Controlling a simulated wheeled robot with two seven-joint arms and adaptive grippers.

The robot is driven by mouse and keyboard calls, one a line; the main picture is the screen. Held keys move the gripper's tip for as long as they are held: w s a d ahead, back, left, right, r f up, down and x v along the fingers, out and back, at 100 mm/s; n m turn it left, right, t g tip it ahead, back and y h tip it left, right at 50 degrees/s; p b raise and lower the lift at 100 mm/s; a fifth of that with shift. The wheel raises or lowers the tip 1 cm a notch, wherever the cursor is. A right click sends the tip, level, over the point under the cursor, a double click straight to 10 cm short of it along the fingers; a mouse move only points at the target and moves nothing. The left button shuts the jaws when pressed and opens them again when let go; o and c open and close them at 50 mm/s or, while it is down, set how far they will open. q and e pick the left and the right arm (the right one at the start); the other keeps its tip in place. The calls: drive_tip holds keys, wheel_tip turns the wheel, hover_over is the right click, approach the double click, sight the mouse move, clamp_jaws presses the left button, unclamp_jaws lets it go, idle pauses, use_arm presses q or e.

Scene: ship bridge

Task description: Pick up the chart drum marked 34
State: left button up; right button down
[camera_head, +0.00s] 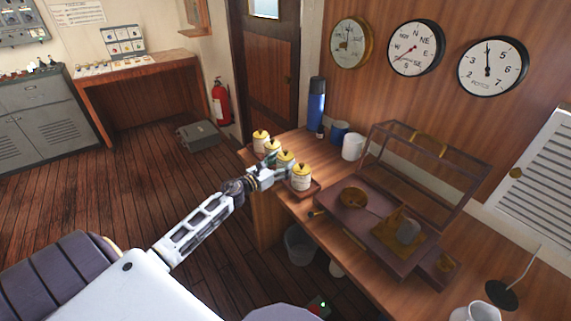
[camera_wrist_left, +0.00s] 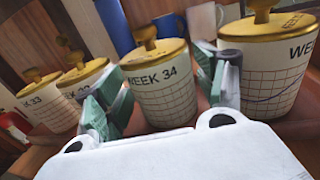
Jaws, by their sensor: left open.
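The chart drum marked WEEK 34 (camera_wrist_left: 165,92) is a white cylinder with a grid and a yellow knobbed lid. In the left wrist view it stands upright between the green-padded fingers of my left gripper (camera_wrist_left: 168,100), which is open. I cannot tell whether either finger touches it. In the head view, this drum (camera_head: 285,157) is third from the far end of a row on a wooden rack (camera_head: 316,189). My left gripper (camera_head: 279,170) reaches it from the left. My right gripper is not in view.
A drum marked 33 (camera_wrist_left: 42,101) and another drum (camera_wrist_left: 84,78) stand left of it; a drum marked WEEK (camera_wrist_left: 268,62), number cut off, stands close on its right. A blue flask (camera_head: 316,104), a mug (camera_head: 353,147) and an open glazed case (camera_head: 425,165) share the desk.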

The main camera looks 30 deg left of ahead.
use_arm(q)
drive_tip(key=shift+w+d, duration=0.15)
drive_tip(key=shift+w, duration=0.5)
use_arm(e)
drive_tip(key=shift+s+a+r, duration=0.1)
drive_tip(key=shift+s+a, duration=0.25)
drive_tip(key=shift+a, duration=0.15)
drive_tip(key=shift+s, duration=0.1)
use_arm(q)
drive_tip(key=c, duration=0.9)
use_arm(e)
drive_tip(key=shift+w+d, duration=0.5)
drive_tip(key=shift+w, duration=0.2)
use_arm(q)
drive_tip(key=shift+r, duration=0.15)
